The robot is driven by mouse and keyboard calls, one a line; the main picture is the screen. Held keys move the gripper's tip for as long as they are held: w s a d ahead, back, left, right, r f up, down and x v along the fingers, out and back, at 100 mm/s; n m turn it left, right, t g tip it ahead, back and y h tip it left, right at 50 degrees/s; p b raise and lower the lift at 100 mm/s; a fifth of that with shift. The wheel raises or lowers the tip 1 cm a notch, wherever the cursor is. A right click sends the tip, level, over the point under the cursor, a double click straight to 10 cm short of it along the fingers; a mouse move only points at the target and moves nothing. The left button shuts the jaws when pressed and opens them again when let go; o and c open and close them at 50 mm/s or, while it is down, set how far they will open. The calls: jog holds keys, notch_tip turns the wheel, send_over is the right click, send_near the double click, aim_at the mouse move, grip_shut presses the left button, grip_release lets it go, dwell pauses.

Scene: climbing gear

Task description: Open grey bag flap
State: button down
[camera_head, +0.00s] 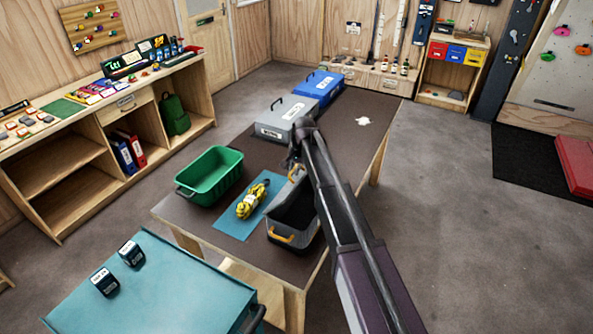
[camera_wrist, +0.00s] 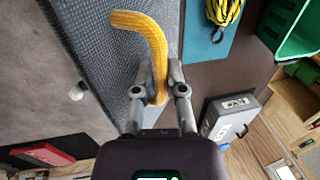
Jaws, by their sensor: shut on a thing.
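The grey bag (camera_head: 301,229) stands on the brown table with its top open and a dark inside showing. A yellow-orange handle (camera_head: 281,239) is on its near side. A grey textured panel of the bag (camera_wrist: 90,40) lies beside the pull. My arm hides the bag's right side in the head view.
A yellow rope (camera_head: 252,199) lies on a blue mat (camera_head: 234,224) left of the bag. A green bin (camera_head: 209,176) stands farther left. A grey case (camera_head: 286,119) and a blue case (camera_head: 316,87) are behind. The table's far right is mostly clear.

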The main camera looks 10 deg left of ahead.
jog(key=shift+w+a+r, duration=0.2)
jog(key=shift+a, duration=0.45)
jog(key=shift+w+a+r+p, duration=0.1)
jog(key=shift+w+a+p, duration=0.15)
jog(key=shift+a, duration=0.3)
jog(key=shift+w+a+r+p, duration=0.1)
jog(key=shift+w+a, duration=0.1)
jog(key=shift+a, duration=0.35)
jog(key=shift+w+a, duration=0.1)
jog(key=shift+w+a, duration=0.15)
jog(key=shift+a, duration=0.35)
jog(key=shift+w+a, duration=0.15)
jog(key=shift+a, duration=0.35)
jog(key=shift+a+f, duration=0.1)
jog(key=shift+w+a+f+b, duration=0.15)
jog(key=shift+w+a+b, duration=0.05)
jog(key=shift+a, duration=0.35)
jog(key=shift+w+a+f+b, duration=0.15)
jog(key=shift+w+a, duration=0.05)
jog(key=shift+a, duration=0.3)
